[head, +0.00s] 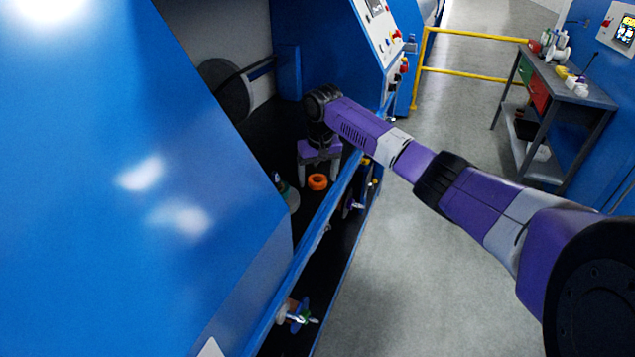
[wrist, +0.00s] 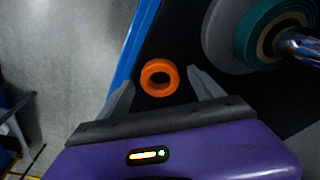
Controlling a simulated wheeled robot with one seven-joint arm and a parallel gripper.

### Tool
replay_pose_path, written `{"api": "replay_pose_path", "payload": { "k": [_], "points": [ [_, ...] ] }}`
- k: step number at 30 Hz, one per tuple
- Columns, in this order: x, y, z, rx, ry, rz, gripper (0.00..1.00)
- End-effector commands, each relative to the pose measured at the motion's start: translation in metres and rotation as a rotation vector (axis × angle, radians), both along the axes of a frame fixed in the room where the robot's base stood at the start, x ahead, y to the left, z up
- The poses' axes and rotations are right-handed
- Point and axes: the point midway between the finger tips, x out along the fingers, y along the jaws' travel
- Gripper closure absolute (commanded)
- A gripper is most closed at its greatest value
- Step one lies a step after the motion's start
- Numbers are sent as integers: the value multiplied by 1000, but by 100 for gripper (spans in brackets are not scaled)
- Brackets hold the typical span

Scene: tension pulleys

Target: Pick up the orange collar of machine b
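The orange collar (head: 318,182) is a small ring lying flat on the black floor inside the blue machine in the head view. In the wrist view the collar (wrist: 160,77) lies between and a little beyond my fingertips, with its hole facing up. My gripper (head: 320,181) points down into the machine right by the collar. In the wrist view my gripper (wrist: 158,82) is open, one grey finger on each side of the collar, and neither finger visibly touches it. Whether the fingers are down at the collar's height is hard to tell.
A grey disc with a teal roll (wrist: 262,30) on a metal shaft stands close to the right finger in the wrist view. The machine's blue front rail (head: 320,222) runs beside the collar. A workbench (head: 570,88) and yellow railing (head: 470,75) stand farther off.

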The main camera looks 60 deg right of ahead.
Motion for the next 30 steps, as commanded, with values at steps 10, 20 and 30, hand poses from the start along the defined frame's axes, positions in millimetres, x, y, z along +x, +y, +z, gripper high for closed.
{"api": "replay_pose_path", "payload": {
  "k": [10,20,30],
  "points": [
    [0,0,0,0,0,0,89],
    [0,0,4,0,0,0,90],
    [2,0,48,-2,-3,2,90]
  ]
}}
